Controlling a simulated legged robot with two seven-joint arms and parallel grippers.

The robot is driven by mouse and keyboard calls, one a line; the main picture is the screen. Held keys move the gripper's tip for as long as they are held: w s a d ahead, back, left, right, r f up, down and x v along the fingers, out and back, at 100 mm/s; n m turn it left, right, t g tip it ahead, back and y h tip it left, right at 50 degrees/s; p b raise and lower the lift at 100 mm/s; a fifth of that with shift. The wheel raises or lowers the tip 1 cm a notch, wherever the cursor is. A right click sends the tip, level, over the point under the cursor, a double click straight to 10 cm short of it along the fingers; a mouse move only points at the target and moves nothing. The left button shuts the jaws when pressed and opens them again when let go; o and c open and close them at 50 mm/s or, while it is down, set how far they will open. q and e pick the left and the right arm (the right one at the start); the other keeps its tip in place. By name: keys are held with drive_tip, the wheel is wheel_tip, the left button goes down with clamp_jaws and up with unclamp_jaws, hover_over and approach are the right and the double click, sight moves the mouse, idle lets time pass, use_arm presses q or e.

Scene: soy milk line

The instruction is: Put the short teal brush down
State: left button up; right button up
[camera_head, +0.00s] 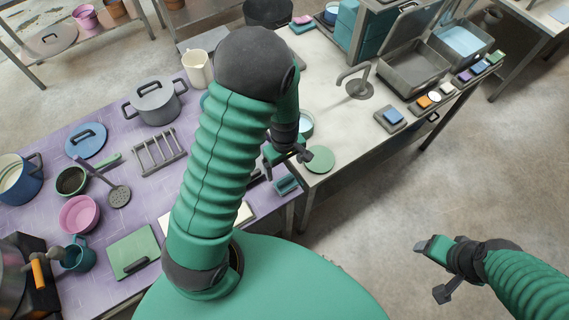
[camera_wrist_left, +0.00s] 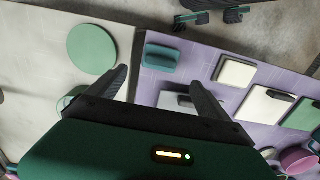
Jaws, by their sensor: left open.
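A short teal block-shaped piece, likely the teal brush (camera_head: 287,185), lies on the purple table near its right edge. It also shows in the left wrist view (camera_wrist_left: 163,58), beyond my fingertips and apart from them. My left gripper (camera_head: 287,157) is open and empty above the seam of the two tables; its spread fingers show in the left wrist view (camera_wrist_left: 158,80). My right gripper (camera_head: 436,270) is open and empty over the floor at the right.
A round green disc (camera_head: 319,159) lies on the pale counter (camera_head: 335,120) beside my left gripper. On the purple table (camera_head: 205,160) stand a wire rack (camera_head: 160,152), a grey pot (camera_head: 156,101) and a green board (camera_head: 133,251). A tap (camera_head: 358,87) rises further back.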

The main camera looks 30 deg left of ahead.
use_arm(q)
drive_tip(key=s+d+r+m+t, duration=0.2)
drive_tip(key=s+d+r+m, duration=0.1)
drive_tip(key=r+m, duration=0.35)
drive_tip(key=s+d+r+m+t, duration=0.1)
drive_tip(key=s+d+r+m, duration=0.2)
drive_tip(key=r+m, duration=0.35)
drive_tip(key=b+x, duration=0.6)
drive_tip(key=x, duration=0.1)
drive_tip(key=shift+s+m, duration=0.3)
use_arm(e)
drive_tip(key=s+x, duration=0.1)
drive_tip(key=x, duration=0.5)
drive_tip(key=shift+s+d+f, duration=0.15)
drive_tip(key=shift+f, duration=0.2)
use_arm(q)
drive_tip(key=shift+o, duration=0.5)
drive_tip(key=shift+a, duration=0.1)
